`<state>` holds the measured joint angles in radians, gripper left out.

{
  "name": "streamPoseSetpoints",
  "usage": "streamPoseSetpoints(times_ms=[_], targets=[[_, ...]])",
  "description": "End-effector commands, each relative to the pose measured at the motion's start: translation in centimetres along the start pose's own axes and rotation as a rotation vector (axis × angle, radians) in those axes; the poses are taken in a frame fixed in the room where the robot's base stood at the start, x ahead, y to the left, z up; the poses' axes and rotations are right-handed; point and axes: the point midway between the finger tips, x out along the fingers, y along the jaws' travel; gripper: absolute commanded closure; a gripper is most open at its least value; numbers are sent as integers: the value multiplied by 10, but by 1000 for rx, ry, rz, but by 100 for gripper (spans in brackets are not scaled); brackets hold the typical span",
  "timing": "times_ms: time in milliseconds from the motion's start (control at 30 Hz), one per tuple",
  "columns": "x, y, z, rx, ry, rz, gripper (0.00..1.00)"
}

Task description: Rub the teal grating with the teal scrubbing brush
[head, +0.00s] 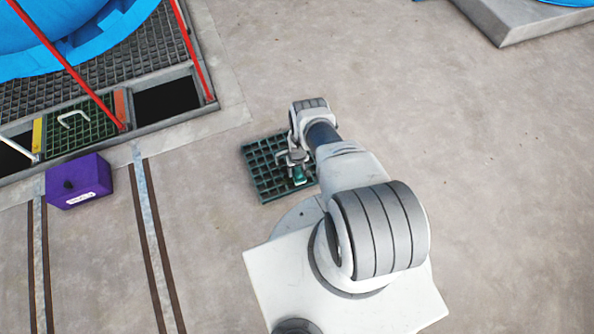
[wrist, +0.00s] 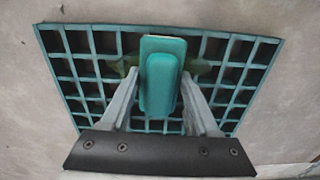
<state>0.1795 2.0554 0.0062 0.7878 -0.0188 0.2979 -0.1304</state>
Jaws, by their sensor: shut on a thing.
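The teal grating (head: 262,178) lies flat on the concrete floor in front of my base. It fills most of the wrist view (wrist: 85,68), with its square openings plain to see. My gripper (head: 296,160) is over the grating's right part in the head view. Its two fingers are shut on the teal scrubbing brush (head: 299,175). In the wrist view the brush (wrist: 160,75) stands between the fingers, over the middle of the grating. I cannot tell whether the bristles touch the bars.
A purple box (head: 78,182) stands at the left, by rails (head: 152,240) in the floor. Behind it is a pit with a dark green grating panel (head: 85,128), open gaps and red bars (head: 190,50). Blue machinery (head: 60,30) is at the upper left.

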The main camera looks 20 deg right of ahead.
Motion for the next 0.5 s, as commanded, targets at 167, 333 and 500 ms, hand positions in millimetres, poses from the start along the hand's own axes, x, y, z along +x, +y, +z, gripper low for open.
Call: streamPoseSetpoints(times_ms=[167,333,500], targets=[[-22,0,0,0,0,0,83],[-39,0,-1,0,1,0,83],[-54,0,0,0,0,0,83]])
